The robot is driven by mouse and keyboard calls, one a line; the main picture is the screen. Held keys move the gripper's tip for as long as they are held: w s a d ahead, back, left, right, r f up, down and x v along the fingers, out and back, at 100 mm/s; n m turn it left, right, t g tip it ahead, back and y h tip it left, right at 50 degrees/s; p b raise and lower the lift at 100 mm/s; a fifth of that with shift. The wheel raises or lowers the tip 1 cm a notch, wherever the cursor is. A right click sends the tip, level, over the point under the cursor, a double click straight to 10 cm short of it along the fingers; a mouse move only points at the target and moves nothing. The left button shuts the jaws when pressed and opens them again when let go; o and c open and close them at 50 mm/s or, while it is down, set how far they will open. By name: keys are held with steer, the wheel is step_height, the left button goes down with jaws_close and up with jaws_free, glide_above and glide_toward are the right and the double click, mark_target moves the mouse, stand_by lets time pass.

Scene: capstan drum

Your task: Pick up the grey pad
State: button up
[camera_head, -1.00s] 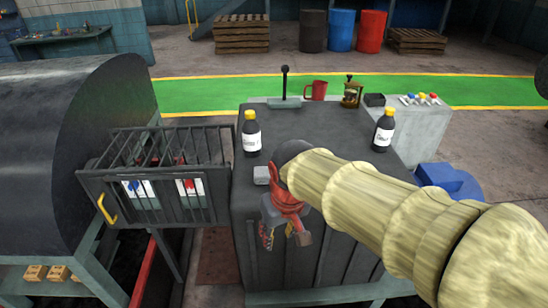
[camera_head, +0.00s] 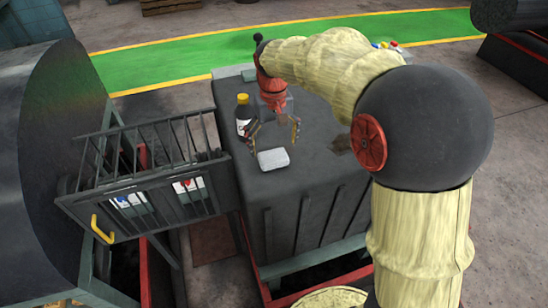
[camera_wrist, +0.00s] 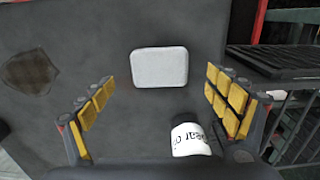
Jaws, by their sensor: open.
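The grey pad (camera_head: 273,159) is a pale rounded block lying flat on the dark bench top, near its front left. In the wrist view the pad (camera_wrist: 159,67) lies in full sight, ahead of the fingertips and between their lines. My gripper (camera_head: 273,143) hangs above the bench just behind the pad, its fingers spread wide. In the wrist view my gripper (camera_wrist: 163,88) shows yellow-padded fingers apart with nothing between them. They do not appear to touch the pad.
A dark bottle with a yellow cap (camera_head: 243,115) stands close to the gripper's left; the wrist view shows its white label (camera_wrist: 190,138). A barred black gate (camera_head: 145,180) stands left of the bench.

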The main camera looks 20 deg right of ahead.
mark_target(273, 156)
steer(key=shift+f, duration=2.8)
steer(key=shift+c, duration=1.4)
steer(key=c, duration=0.9)
